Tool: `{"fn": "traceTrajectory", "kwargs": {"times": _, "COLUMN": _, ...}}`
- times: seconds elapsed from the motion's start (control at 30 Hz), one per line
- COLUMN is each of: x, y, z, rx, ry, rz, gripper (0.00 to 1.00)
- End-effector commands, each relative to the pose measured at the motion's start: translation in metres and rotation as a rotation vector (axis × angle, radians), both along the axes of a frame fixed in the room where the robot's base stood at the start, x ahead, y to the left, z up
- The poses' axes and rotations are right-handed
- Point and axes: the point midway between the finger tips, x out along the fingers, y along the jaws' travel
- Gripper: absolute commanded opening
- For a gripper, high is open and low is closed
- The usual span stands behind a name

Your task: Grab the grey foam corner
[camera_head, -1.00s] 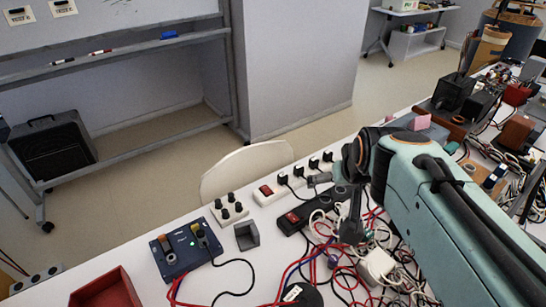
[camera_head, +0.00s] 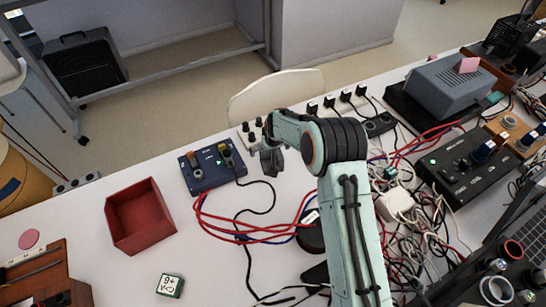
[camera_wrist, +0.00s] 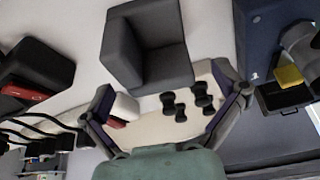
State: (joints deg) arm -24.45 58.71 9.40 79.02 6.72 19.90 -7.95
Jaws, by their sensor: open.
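The grey foam corner (camera_wrist: 125,45) is a dark grey L-shaped block with an open inner angle. It sits on the white table in the upper middle of the wrist view. My gripper (camera_wrist: 165,85) is open, with one finger at each side of the wrist view and nothing held. The foam corner lies ahead of the fingers, roughly between their lines; I cannot tell whether they touch. In the head view my gripper is by the back of the table, right of the blue box, and the foam corner there is hard to tell apart from it.
A white box with black knobs (camera_wrist: 185,105) is close to the foam. The blue box (camera_head: 213,168) with knobs and cables stands left of my gripper. A red tray (camera_head: 140,217) is further left. Tangled cables (camera_head: 395,215) lie to the right.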

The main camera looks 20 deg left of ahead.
Motion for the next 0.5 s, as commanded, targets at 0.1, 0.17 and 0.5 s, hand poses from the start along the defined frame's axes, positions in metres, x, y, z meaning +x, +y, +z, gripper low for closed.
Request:
{"fn": "traceTrajectory", "kwargs": {"times": 0.1, "x": 0.0038, "y": 0.0021, "z": -0.0108, "rx": 0.000, "ry": 0.000, "rz": 0.000, "gripper": 0.96}}
{"fn": "traceTrajectory", "kwargs": {"times": 0.17, "x": 0.0045, "y": 0.0025, "z": -0.0133, "rx": 0.000, "ry": 0.000, "rz": -0.001, "gripper": 0.96}}
{"fn": "traceTrajectory", "kwargs": {"times": 0.5, "x": 0.0050, "y": 0.0027, "z": -0.0135, "rx": 0.000, "ry": 0.000, "rz": -0.001, "gripper": 0.69}}
